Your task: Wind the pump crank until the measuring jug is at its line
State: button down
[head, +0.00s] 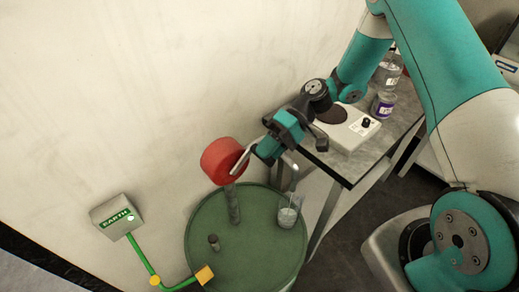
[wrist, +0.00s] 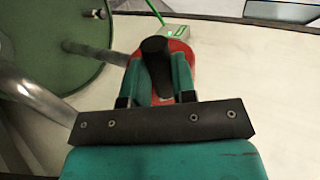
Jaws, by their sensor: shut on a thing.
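The red pump (head: 222,160) stands on a grey post above the green drum, with a metal crank arm (head: 240,162) on its right side. My gripper (head: 262,153) is at the crank's outer end. In the wrist view, my gripper (wrist: 156,82) is shut on the black crank handle (wrist: 154,50), with the red pump (wrist: 184,52) behind it. The clear measuring jug (head: 288,218) stands upright on the drum's right side, under the pale spout end (head: 294,173). Whitish liquid shows in its lower part. I cannot make out its line.
The green drum top (head: 240,262) carries a small dark cap (head: 213,242) and a yellow clamp (head: 204,274). A green cable runs to the EARTH box (head: 116,216) on the wall. A bench (head: 345,168) with a white device (head: 350,130) and bottles (head: 383,104) stands right.

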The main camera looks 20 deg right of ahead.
jog(key=shift+w+d+f+y+b, duration=0.1)
jog(key=shift+d+f+y+b, duration=0.25)
jog(key=shift+y, duration=0.25)
jog(key=shift+a+g, duration=0.1)
jog(key=shift+g, duration=0.2)
jog(key=c, duration=0.9)
grip_release()
jog(key=shift+a, duration=0.1)
jog(key=shift+c, duration=0.2)
